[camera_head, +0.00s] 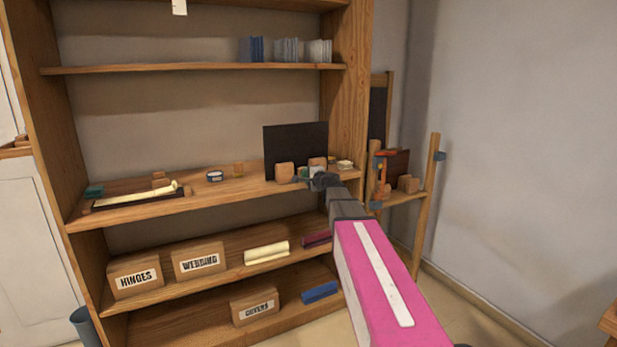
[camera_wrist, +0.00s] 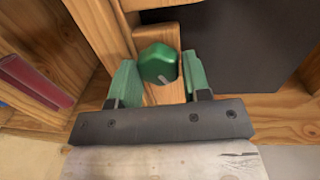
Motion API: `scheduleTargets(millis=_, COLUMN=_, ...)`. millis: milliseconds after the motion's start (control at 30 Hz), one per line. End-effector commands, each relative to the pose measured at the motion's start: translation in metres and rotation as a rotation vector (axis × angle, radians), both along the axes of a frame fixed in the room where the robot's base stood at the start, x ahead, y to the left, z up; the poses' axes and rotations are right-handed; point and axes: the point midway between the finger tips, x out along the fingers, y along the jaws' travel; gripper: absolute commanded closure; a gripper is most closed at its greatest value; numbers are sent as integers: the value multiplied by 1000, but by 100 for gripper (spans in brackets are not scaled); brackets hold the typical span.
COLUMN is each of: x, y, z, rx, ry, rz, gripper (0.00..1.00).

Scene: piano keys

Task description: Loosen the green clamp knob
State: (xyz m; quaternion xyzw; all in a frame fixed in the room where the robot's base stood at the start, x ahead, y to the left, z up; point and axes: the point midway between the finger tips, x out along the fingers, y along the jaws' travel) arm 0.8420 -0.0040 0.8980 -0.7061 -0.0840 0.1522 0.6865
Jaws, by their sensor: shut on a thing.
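The green clamp knob (camera_wrist: 157,63) shows in the wrist view as a rounded, faceted green knob with a pale mark at its lower edge. It sits in front of a wooden block (camera_wrist: 165,38). My gripper (camera_wrist: 161,72) has its two green fingers on either side of the knob and is shut on it. In the head view my gripper (camera_head: 303,179) is at the right end of the middle shelf, by small wooden blocks and in front of a dark panel (camera_head: 296,143). The knob is too small there to make out clearly.
The shelf upright (camera_head: 345,95) stands close right of my gripper. A wooden block (camera_head: 285,172) is just left. A small rack (camera_head: 405,195) stands further right. A dark red item (camera_wrist: 35,82) lies lower left in the wrist view.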

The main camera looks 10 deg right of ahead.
Motion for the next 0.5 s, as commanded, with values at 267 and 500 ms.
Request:
scheduleTargets(millis=267, x=-1, y=1, z=0, rx=-251, ry=-80, rz=1, gripper=80)
scheduleTargets(millis=500, x=-1, y=2, z=0, rx=-466, ry=-150, rz=1, gripper=80)
